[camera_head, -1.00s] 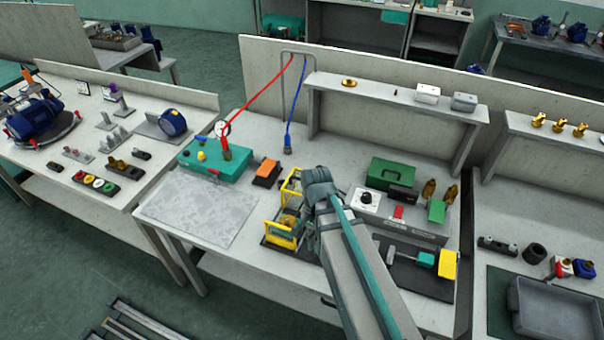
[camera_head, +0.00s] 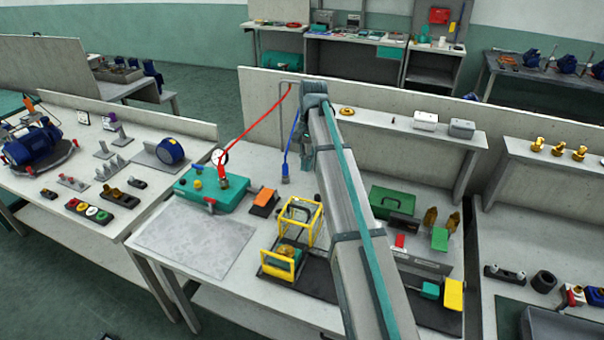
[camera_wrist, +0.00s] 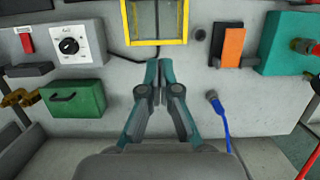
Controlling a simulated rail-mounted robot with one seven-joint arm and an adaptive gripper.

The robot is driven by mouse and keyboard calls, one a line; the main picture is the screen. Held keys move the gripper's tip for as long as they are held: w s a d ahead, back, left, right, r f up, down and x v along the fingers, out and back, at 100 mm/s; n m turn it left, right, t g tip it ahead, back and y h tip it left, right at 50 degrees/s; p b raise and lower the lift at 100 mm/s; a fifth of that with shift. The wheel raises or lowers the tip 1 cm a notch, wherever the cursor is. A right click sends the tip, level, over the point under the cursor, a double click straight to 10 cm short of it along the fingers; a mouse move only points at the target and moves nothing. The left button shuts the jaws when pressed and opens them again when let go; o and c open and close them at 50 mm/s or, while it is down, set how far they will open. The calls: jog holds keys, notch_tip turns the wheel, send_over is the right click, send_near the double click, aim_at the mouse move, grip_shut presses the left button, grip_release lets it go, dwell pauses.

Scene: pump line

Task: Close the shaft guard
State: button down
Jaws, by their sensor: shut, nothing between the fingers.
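The shaft guard, a yellow-framed cage with clear panels (camera_head: 318,225), stands raised behind a yellow-edged part around a brass-coloured piece (camera_head: 281,263) on a dark base. In the wrist view, part of a yellow frame with a clear panel (camera_wrist: 187,22) shows at the top edge. My gripper (camera_wrist: 160,68) is shut and empty, with its fingertips just short of that frame in the picture and apart from it. In the head view my arm covers most of the gripper and some of the bench right of the guard.
An orange-topped block (camera_head: 264,202) and a teal box with a gauge (camera_head: 215,190) stand left of the guard. A blue hose (camera_wrist: 222,115) hangs near my fingers. A control box with a knob (camera_wrist: 70,45) and a green case (camera_wrist: 75,101) are close by. The grey mat (camera_head: 195,238) is clear.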

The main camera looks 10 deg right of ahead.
jog(key=p, duration=0.3)
send_near(298, 212)
jog(key=shift+w+d+f, duration=0.4)
jog(key=shift+w+f, duration=0.2)
jog(key=shift+w+d+f, duration=0.45)
jog(key=shift+w+f, duration=0.15)
jog(key=shift+w, duration=0.05)
jog(key=shift+s+a+f+p, duration=0.3)
jog(key=shift+s+a, duration=0.1)
jog(key=shift+s, duration=0.2)
jog(key=shift+s+a+f+p, duration=0.25)
jog(key=shift+s+a, duration=0.15)
jog(key=shift+s, duration=0.2)
jog(key=shift+s+a+f, duration=0.2)
jog(key=shift+s+a, duration=0.1)
jog(key=shift+s, duration=0.05)
jog(key=shift+s, duration=0.1)
